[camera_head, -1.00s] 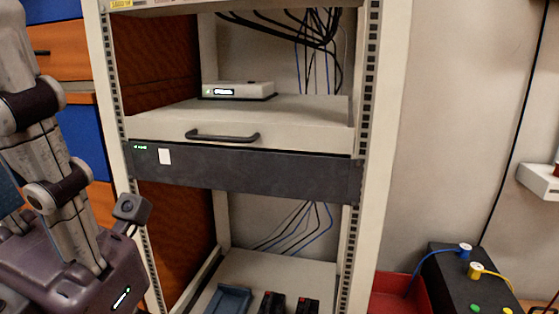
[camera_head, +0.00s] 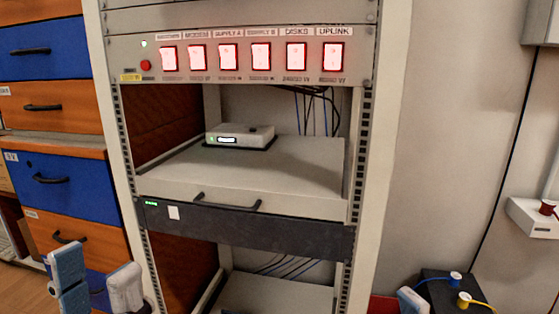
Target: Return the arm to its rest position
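My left gripper (camera_head: 97,285) is at the bottom left, in front of the rack and the drawer cabinet. Its two fingers, one blue and one pale grey, stand apart with nothing seen between them. The rest of the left arm is below the picture. A small pale blue and white piece (camera_head: 412,300) at the bottom right looks like a fingertip of my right gripper; the rest of it is out of view, so its state cannot be told.
The rack holds a panel of red-lit switches (camera_head: 250,30), a small white device (camera_head: 240,135) on a shelf with a handle (camera_head: 228,204), and a dark unit (camera_head: 250,228). A blue and orange drawer cabinet (camera_head: 50,105) stands left. A black box (camera_head: 445,280) with cable plugs stands right.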

